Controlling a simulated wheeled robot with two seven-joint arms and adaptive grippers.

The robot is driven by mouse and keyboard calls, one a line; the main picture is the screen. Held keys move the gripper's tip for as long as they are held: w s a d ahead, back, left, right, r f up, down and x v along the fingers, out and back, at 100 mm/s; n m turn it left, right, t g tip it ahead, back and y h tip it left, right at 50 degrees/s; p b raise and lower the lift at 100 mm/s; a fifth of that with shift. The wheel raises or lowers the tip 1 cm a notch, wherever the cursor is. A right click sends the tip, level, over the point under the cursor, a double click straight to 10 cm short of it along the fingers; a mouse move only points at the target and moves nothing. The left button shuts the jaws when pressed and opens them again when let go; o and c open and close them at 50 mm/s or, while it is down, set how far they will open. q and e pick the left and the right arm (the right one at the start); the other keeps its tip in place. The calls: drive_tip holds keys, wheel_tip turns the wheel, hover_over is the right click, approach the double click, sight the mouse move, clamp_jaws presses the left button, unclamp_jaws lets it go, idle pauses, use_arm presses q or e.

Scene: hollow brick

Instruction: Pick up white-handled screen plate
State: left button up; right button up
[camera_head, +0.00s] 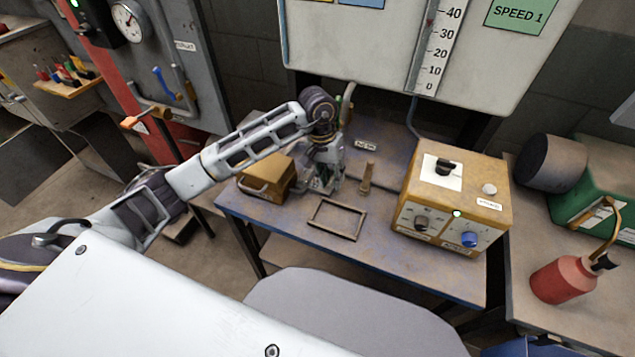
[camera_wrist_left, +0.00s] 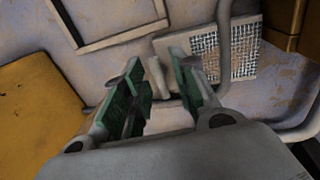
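The screen plate (camera_wrist_left: 228,55), a pale frame around a metal mesh, lies right of my left gripper (camera_wrist_left: 158,70) in the left wrist view. A pale upright piece (camera_wrist_left: 160,80) shows between and beyond the fingertips; I cannot tell whether it is the plate's handle. My left gripper also shows in the head view (camera_head: 323,178), low over the blue-grey table, pointing down. Its green-padded fingers are apart, with nothing visibly clamped. In the head view the arm and gripper seem to hide the plate. My right gripper is not in view.
An empty rectangular frame (camera_head: 337,219) lies on the table (camera_head: 430,275) in front of the gripper. A yellow box (camera_head: 267,176) stands left, a small tan post (camera_head: 367,178) right, and a yellow control box (camera_head: 455,195) farther right. A grey pipe (camera_wrist_left: 225,35) crosses near the mesh.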

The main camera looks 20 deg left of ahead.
use_arm(q)
drive_tip(key=c, duration=0.5)
clamp_jaws()
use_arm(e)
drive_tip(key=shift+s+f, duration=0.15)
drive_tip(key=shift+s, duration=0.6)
use_arm(q)
drive_tip(key=shift+r, duration=0.1)
drive_tip(key=shift+r, duration=0.7)
wheel_tip(320, 180, up, 6)
drive_tip(key=shift+f, duration=0.15)
wheel_tip(320, 180, up, 11)
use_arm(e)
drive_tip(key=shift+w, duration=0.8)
use_arm(q)
drive_tip(key=shift+f, duration=0.15)
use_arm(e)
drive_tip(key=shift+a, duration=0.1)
